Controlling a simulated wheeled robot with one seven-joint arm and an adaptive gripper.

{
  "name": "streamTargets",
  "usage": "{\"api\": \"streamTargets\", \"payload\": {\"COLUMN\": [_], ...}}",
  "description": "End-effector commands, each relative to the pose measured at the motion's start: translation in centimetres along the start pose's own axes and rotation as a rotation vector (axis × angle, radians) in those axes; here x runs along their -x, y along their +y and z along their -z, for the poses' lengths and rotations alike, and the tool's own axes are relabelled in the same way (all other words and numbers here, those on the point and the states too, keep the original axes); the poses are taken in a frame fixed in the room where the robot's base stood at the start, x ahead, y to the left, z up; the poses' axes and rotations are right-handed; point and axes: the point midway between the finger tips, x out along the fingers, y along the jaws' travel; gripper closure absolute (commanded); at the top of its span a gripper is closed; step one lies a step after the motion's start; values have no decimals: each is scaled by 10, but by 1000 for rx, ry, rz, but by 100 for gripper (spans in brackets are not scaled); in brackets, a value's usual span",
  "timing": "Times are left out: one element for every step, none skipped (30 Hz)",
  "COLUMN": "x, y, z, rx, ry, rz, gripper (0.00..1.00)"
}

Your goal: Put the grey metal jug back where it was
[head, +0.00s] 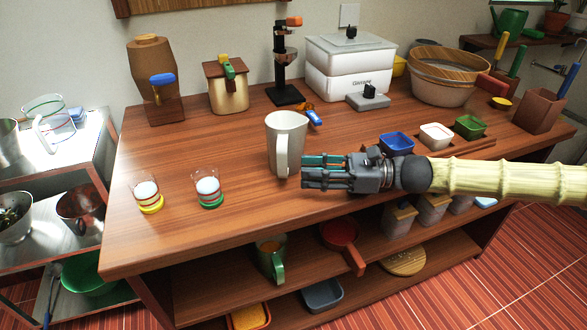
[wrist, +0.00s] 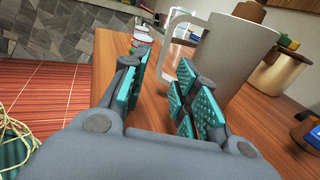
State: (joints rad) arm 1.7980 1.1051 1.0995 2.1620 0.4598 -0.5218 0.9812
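The grey metal jug (head: 296,140) stands upright near the middle of the wooden counter, its handle facing the front. In the wrist view the jug (wrist: 238,58) is beyond and to the right of my fingers, and its handle (wrist: 170,42) points left. My gripper (head: 308,172) is at the jug's right front in the head view, low over the counter. The wrist view shows my gripper (wrist: 165,92) open, with its teal pads apart and nothing held between them. The right finger overlaps the jug's lower body in view; I cannot tell whether they touch.
Two glasses with white contents, one yellow-based (head: 150,203) and one green-based (head: 210,200), stand at left. Blue (head: 397,146), white (head: 436,138) and green (head: 470,127) bowls sit at right. Bare counter lies between glasses and jug. A blue-handled object (head: 314,117) lies behind the jug.

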Motion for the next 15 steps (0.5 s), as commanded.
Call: {"api": "streamTargets", "payload": {"x": [10, 15, 22, 27, 31, 37, 41, 44, 48, 51, 53, 56, 57, 59, 60], "y": [-1, -1, -1, -1, 0, -1, -1, -1, -1, -1, -1, -1, 0, 0, 0], "z": [-2, -2, -2, -2, -2, -2, -2, -2, -1, -1, -1, -1, -1, -1, 0], "rx": [2, 2, 4, 3, 2, 2, 2, 2, 2, 2, 2, 1, 1, 1, 1], "ry": [0, 0, 0, 0, 0, 0, 0, 0, 0, 1, 1, 0, 0, 0, 0], "rz": [3, 3, 4, 3, 2, 3, 3, 3, 2, 2, 2, 2, 2, 1, 1], "gripper": [71, 71, 71, 71, 71, 71, 71, 71, 71, 71, 71, 71, 71, 71, 71]}}
